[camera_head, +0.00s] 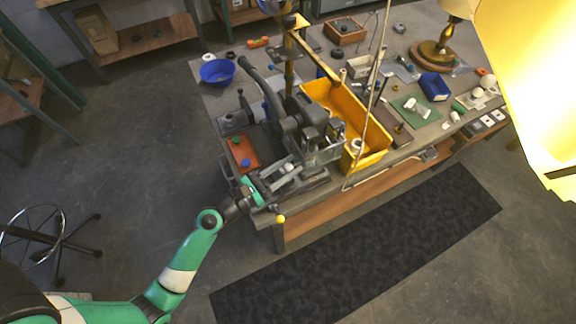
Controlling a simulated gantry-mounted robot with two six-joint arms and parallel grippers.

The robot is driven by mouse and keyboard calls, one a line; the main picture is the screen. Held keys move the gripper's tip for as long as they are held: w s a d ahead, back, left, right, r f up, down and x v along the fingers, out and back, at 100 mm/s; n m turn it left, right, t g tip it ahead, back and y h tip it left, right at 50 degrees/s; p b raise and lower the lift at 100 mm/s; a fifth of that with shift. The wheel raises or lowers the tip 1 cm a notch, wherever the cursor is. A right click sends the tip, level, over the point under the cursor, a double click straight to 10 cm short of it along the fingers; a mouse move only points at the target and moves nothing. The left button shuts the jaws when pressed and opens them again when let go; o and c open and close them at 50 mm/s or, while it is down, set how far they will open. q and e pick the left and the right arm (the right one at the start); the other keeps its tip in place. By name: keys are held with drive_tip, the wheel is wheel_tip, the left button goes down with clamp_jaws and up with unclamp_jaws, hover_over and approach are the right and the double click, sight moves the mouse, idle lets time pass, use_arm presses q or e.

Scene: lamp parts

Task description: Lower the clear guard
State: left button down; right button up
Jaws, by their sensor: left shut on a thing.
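The clear guard (325,156) is a see-through box-like shield on the front of the dark grey bench machine (299,118). My left gripper (255,188) is at the front left corner of the workbench, to the left of and below the guard in the picture. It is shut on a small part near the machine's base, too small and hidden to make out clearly. The gripper looks apart from the guard. My right gripper is not in view.
A yellow bin (372,158) stands right of the machine on the workbench (213,98). An orange-red tray (243,152) and blue bowl (217,72) lie left. A large bright yellow shade (530,70) blocks the upper right. Floor is open around the dark mat (360,245).

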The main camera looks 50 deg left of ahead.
use_arm(q)
wheel_tip(320, 180, down, 10)
drive_tip(key=b, duration=0.8)
drive_tip(key=shift+f+b, duration=0.1)
drive_tip(key=shift+b, duration=0.25)
drive_tip(key=c, duration=1)
unclamp_jaws()
drive_tip(key=o, duration=0.4)
drive_tip(key=shift+s, duration=0.1)
